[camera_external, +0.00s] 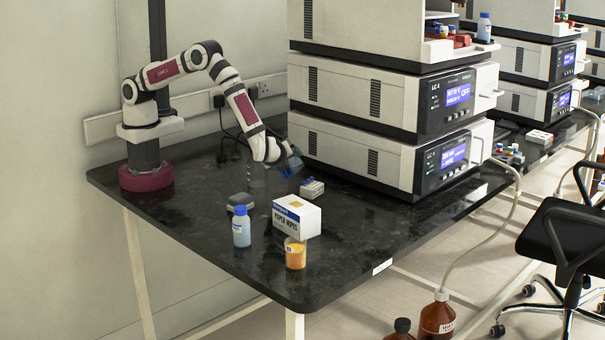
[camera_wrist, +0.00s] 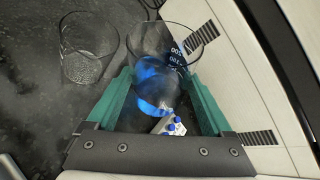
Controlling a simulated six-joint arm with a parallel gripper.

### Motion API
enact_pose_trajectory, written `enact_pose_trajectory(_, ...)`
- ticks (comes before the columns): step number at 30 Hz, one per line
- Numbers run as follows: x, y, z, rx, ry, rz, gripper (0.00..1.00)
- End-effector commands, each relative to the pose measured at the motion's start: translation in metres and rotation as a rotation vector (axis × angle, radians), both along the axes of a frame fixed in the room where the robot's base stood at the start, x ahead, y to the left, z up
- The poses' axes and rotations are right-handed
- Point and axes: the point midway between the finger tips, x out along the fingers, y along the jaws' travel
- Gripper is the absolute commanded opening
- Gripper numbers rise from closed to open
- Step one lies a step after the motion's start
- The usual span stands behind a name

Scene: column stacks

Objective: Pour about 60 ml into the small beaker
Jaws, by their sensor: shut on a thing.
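My gripper (camera_wrist: 160,100) is shut on a clear glass beaker (camera_wrist: 182,42) with white graduation marks and blue liquid (camera_wrist: 152,85) inside. In the external view my gripper (camera_external: 283,158) holds this beaker (camera_external: 292,168) above the bench; it looks tilted. The small beaker (camera_wrist: 88,62) is clear glass and stands on the dark bench left of the held beaker, apart from it in the wrist view. I see no blue liquid in it. In the external view the small beaker (camera_external: 257,182) shows only faintly, below my gripper.
A vial rack (camera_external: 312,188) with blue caps (camera_wrist: 172,126) sits close to the held beaker. A grey device (camera_external: 240,201), blue-capped bottle (camera_external: 241,230), wipes box (camera_external: 297,217) and orange-filled container (camera_external: 295,254) stand nearer the front. Stacked instruments (camera_external: 375,145) rise at right. The front right bench is clear.

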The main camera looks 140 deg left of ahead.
Motion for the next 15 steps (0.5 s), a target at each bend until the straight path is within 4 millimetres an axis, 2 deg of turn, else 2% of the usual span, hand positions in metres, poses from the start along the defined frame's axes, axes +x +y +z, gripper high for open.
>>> enact_pose_trajectory(5,-0.008,-0.005,0.038,0.055,-0.089,0.000,0.16)
enact_pose_trajectory(15,-0.011,-0.007,0.026,0.158,-0.250,-0.001,0.16)
